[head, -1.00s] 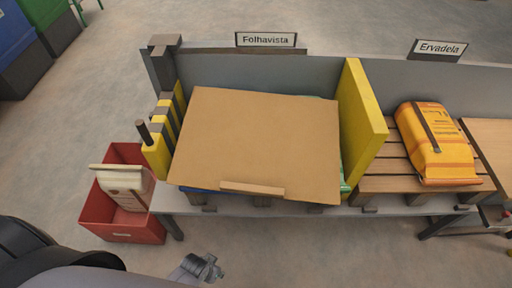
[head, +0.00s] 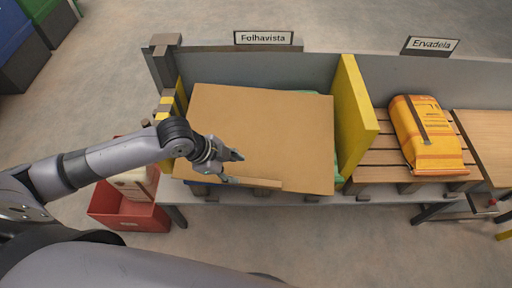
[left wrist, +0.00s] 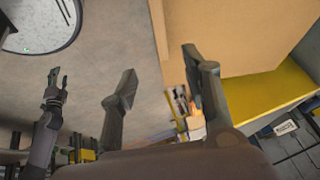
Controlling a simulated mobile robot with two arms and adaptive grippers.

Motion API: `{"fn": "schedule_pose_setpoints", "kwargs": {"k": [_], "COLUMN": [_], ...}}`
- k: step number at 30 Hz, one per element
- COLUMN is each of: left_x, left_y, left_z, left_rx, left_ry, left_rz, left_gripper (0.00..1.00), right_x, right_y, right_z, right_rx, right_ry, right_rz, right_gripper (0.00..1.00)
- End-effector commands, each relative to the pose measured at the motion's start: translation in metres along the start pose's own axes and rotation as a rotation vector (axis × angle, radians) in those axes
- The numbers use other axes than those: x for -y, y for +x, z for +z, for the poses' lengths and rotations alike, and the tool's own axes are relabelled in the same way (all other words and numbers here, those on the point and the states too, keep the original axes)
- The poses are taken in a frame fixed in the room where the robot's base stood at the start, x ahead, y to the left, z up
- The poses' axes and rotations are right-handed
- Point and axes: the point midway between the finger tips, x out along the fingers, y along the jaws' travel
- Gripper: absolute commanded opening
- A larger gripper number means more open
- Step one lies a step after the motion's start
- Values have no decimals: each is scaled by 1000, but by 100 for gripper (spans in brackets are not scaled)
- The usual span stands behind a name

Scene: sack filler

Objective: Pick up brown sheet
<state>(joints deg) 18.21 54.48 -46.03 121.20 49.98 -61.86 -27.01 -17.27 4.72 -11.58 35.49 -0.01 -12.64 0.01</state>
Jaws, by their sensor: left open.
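The brown sheet (head: 262,130) lies flat over the stacked goods in the bay marked Folhavista. A raised brown strip (head: 255,183) runs along part of its front edge. In the left wrist view the sheet (left wrist: 245,30) fills the upper right. My left gripper (head: 232,165) is open and empty at the sheet's front left, by the left end of the strip. Its two fingers (left wrist: 160,82) are apart with nothing between them. Another gripper (left wrist: 56,88), seemingly my right one, shows small at the left of that view; its jaw state is unclear.
A yellow divider (head: 355,120) stands at the sheet's right edge. Beyond it an orange sack (head: 426,135) lies on slats under the Ervadela sign (head: 430,46). A red bin (head: 130,218) with a pale sack stands on the floor at left. The floor in front is clear.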

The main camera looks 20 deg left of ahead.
Motion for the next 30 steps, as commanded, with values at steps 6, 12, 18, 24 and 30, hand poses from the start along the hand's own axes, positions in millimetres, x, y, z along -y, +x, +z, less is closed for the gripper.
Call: {"fn": "schedule_pose_setpoints", "kwargs": {"k": [6, 12, 18, 24, 30], "left_x": [3, 1, -1, -1, -1], "left_y": [-25, 5, 49, 83, 95], "left_z": [15, 16, 17, 19, 20], "left_rx": [32, 32, 32, 32, 33], "left_ry": [73, 73, 72, 72, 74], "left_rz": [44, 50, 50, 47, 46], "left_gripper": [43, 43, 43, 43, 43], "right_x": [7, 7, 4, 0, -2], "right_y": [-5, -10, -16, -19, -21], "right_z": [-2, -3, -4, -4, -4], "right_rx": [-3, -4, -4, -3, -3], "right_ry": [3, 4, 4, 4, 3], "right_rz": [-9, -9, -5, 0, 2], "right_gripper": [44, 44, 44, 44, 44]}}
